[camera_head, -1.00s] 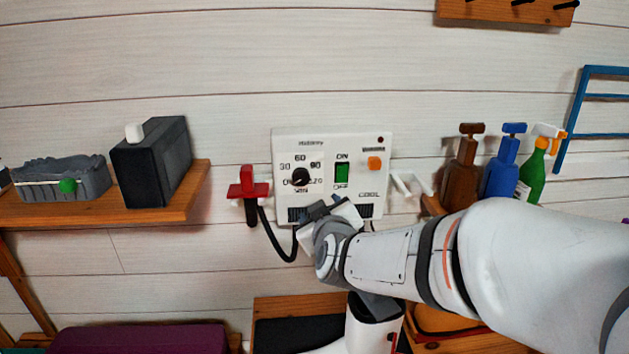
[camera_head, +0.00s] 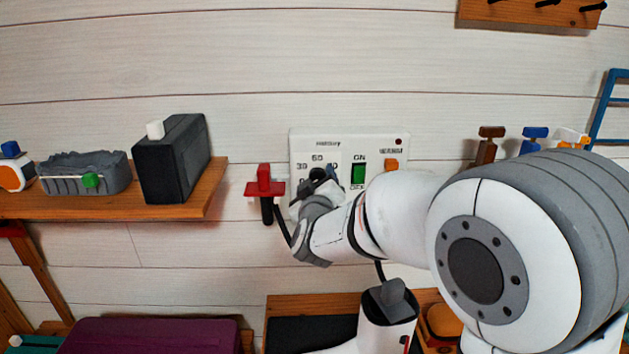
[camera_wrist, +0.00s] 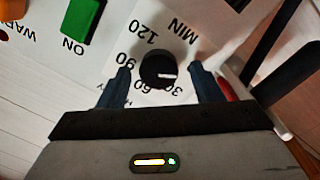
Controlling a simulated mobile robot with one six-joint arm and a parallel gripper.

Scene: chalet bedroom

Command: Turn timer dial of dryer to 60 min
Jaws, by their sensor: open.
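The dryer control panel (camera_head: 308,142) is white and mounted on the wall, with printed minute marks. My gripper (camera_wrist: 162,76) is open, one finger on each side of the dial, with small gaps visible. In the head view my gripper (camera_head: 317,186) covers the dial and the panel's lower left part. The green ON/OFF switch (camera_head: 358,173) is beside it.
A red holder (camera_head: 264,182) with a black cord is close at the panel's left. An orange switch (camera_head: 391,165) is on the panel's right. A wooden shelf (camera_head: 190,202) holds a dark box (camera_head: 172,160).

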